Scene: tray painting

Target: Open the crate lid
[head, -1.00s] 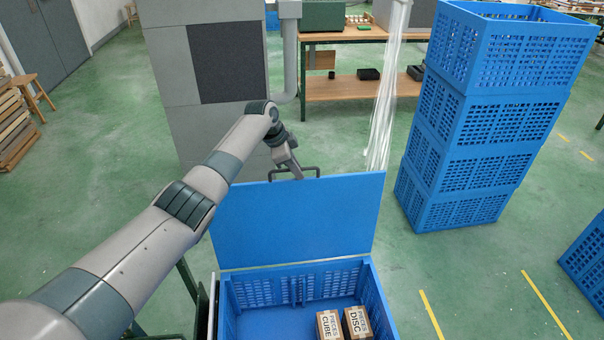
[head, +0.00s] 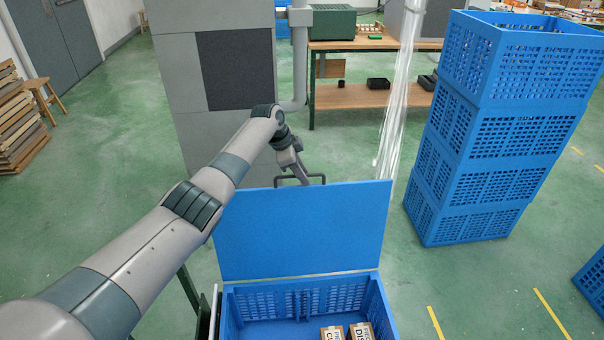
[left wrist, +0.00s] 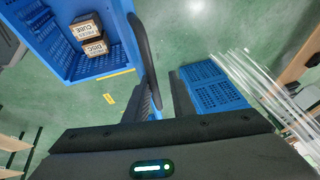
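The blue crate (head: 229,318) stands at the bottom of the head view, partly cut off. Its blue lid (head: 300,235) stands up, raised from the far rim. A dark handle (head: 286,180) is on the lid's upper edge. My left gripper (head: 303,178) is at that handle, partly hidden behind the lid's top edge. In the left wrist view, a dark curved bar (left wrist: 145,50) runs up from the gripper, and the open crate (left wrist: 70,55) is at upper left. Whether the fingers are closed on the handle is unclear. My right gripper is out of view.
Two labelled boxes, one (head: 332,333) beside the other (head: 361,331), sit inside the crate. A stack of blue crates (head: 470,150) stands to the right. A grey cabinet (head: 180,80) and a wooden bench (head: 365,97) are behind. Green floor is clear between lid and stack.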

